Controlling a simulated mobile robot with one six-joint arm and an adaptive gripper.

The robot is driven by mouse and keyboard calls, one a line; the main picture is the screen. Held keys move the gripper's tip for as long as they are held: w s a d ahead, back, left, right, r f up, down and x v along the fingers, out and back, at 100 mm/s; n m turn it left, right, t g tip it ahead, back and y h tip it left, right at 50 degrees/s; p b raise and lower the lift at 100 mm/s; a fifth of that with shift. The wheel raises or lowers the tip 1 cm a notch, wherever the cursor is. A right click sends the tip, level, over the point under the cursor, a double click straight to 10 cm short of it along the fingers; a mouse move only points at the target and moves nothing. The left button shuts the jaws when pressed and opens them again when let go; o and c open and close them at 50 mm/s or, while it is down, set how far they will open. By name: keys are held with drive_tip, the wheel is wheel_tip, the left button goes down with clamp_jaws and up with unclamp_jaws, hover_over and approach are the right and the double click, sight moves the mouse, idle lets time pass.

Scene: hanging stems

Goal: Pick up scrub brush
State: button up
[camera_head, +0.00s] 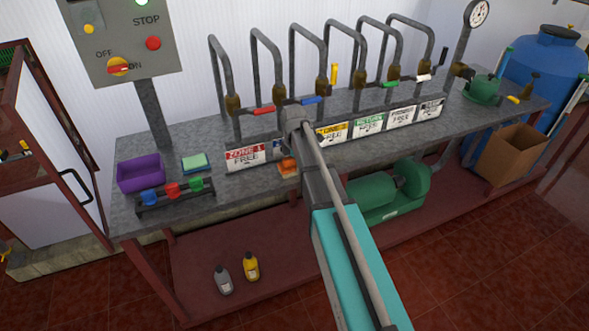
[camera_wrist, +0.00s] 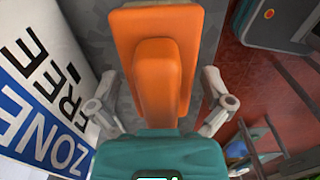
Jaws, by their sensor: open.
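The scrub brush is an orange block with a raised orange handle. In the head view the scrub brush (camera_head: 287,167) lies on the grey bench near its front edge, just left of my arm. In the wrist view the scrub brush (camera_wrist: 155,65) fills the middle, its handle running lengthwise between my fingers. My gripper (camera_wrist: 160,108) is open, with one finger on each side of the handle and a gap on both sides. Any bristles underneath are hidden. In the head view my gripper's fingers are hard to make out.
Zone signs (camera_head: 246,155) stand along the bench (camera_head: 225,193) behind the brush, below several bent pipes with coloured valve handles. A purple bin (camera_head: 140,173), a green sponge (camera_head: 195,162) and a rack of coloured items (camera_head: 172,192) are to the left. A green pump (camera_head: 390,190) sits below.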

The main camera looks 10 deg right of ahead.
idle(0.6)
drive_tip(key=c, duration=1)
drive_tip(key=shift+r, duration=0.1)
drive_tip(key=shift+c, duration=0.2)
wheel_tip(320, 180, up, 3)
drive_tip(key=p, duration=0.3)
drive_tip(key=s+r+p, duration=0.9)
drive_tip(key=s+p, duration=0.1)
drive_tip(key=s, duration=0.4)
drive_tip(key=shift+r, duration=0.35)
drive_tip(key=shift+a, duration=0.1)
